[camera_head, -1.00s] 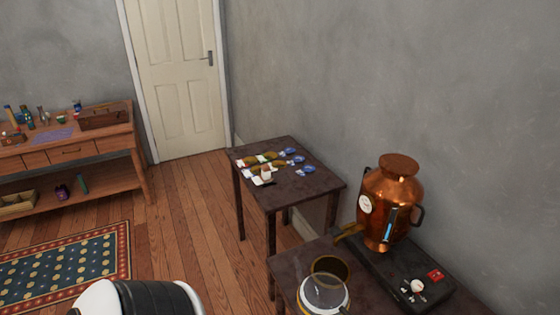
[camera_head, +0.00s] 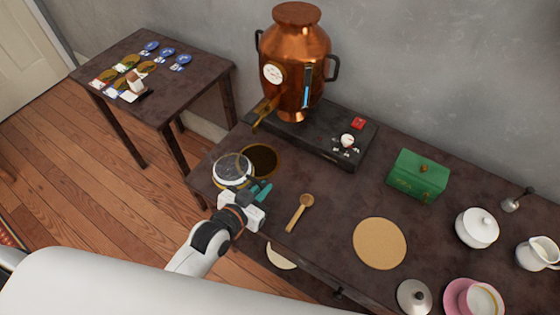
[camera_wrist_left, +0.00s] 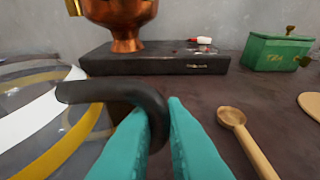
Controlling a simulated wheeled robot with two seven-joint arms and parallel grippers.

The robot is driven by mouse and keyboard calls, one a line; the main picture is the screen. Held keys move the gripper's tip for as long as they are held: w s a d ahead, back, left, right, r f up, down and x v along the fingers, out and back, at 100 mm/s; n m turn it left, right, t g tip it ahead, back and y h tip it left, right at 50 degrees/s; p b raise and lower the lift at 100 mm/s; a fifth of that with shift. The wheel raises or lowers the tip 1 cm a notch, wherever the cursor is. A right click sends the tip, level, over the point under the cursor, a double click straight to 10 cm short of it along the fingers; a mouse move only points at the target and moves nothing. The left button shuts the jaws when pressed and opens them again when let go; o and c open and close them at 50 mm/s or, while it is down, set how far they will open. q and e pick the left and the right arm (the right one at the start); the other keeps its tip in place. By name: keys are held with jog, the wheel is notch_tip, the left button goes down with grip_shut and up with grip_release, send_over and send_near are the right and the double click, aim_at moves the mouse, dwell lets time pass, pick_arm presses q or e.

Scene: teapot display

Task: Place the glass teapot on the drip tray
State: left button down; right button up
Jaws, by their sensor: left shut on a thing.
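The glass teapot (camera_head: 231,170), clear with a pale round top, is at the left end of the dark table. Its black handle (camera_wrist_left: 125,92) runs between the teal fingers of my left gripper (camera_wrist_left: 165,112). In the head view my left gripper (camera_head: 262,191) is shut on it, at the teapot's right side. A round dark dish with a gold-brown rim (camera_head: 275,157), apparently the drip tray, lies just right of the teapot. The teapot overlaps its left edge in the picture; I cannot tell whether they touch or whether the teapot is lifted. My right gripper is out of view.
A copper urn (camera_head: 298,60) on a black base (camera_head: 330,143) stands behind the tray, its spout toward it. A wooden spoon (camera_head: 298,214), round tan mat (camera_head: 379,243), green box (camera_head: 419,174) and white sugar pot (camera_head: 477,228) lie to the right.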

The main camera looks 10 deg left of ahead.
pick_arm(q)
jog(key=w, duration=0.2)
jog(key=w+d, duration=0.1)
jog(key=w, duration=0.1)
jog(key=w+d, duration=0.1)
jog(key=w, duration=0.2)
jog(key=shift+d+p, duration=0.2)
jog(key=shift+p, duration=0.1)
jog(key=w, duration=0.1)
jog(key=w+d, duration=0.1)
jog(key=w, duration=0.1)
jog(key=shift+w+d+r, duration=0.1)
jog(key=shift+w+r, duration=0.05)
jog(key=shift+f, duration=0.9)
jog(key=shift+f, duration=0.1)
jog(key=c, duration=1.5)
grip_release()
jog(key=shift+s, duration=0.2)
